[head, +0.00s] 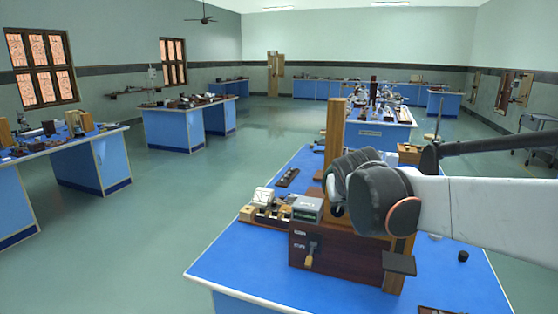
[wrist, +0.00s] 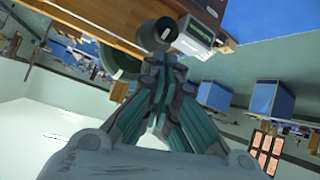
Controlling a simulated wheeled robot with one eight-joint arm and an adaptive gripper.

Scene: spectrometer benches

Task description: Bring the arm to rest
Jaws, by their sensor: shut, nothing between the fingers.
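My white arm reaches in from the right in the head view, with its dark joint in front of the wooden instrument (head: 345,255) on the near blue bench (head: 235,270). In the wrist view, my gripper (wrist: 160,66) is shut with nothing held. Its fingertips point at the wooden instrument, close to a round grey part (wrist: 160,34). I cannot tell whether they touch it. In the head view my arm hides part of the instrument, and the fingertips cannot be made out there.
A tall wooden post (head: 334,135) rises beside my arm. A small grey box with a display (head: 307,209) and a white-topped device (head: 263,197) stand on the bench. A black rod (head: 490,144) crosses at right. Open floor (head: 130,235) lies to the left.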

